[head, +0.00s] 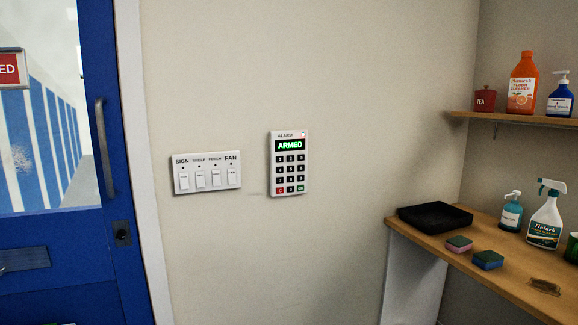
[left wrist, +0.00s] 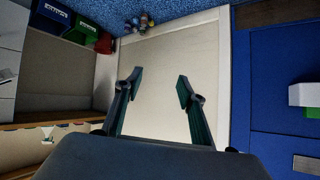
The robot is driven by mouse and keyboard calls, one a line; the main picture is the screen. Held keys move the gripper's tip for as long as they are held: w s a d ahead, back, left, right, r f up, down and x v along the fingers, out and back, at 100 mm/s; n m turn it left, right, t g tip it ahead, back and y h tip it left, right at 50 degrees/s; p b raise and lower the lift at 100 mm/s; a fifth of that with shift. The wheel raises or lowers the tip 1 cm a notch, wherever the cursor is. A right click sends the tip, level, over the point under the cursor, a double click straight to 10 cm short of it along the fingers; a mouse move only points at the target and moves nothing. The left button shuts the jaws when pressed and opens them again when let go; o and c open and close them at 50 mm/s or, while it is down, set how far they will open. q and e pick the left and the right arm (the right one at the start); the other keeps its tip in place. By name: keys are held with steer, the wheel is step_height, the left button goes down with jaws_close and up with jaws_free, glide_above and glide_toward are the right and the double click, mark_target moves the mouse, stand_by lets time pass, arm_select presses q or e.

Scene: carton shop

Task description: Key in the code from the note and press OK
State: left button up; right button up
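The alarm keypad (head: 272,165) is a pale upright box on the beige wall, near the middle of the head view. Its display (head: 290,145) reads ARMED in green letters, and a small light glows at its top right. Rows of dark keys sit below, with a red key (head: 279,190) at bottom left and a green key (head: 300,188) at bottom right. I see no note with a code in either view. My left gripper (left wrist: 160,81) is open and empty in the left wrist view, and the keypad is not visible there. My right gripper is in neither view.
A labelled switch panel (head: 207,173) is on the wall left of the keypad. A blue door (head: 95,240) stands further left. At right, a wooden counter (head: 470,262) holds a black tray (head: 434,205), sponges and bottles, below a shelf (head: 510,119). The wall around the keypad is clear.

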arm_select(q)
jaws_close()
steer(key=shift+s, duration=0.1)
stand_by(1.0)
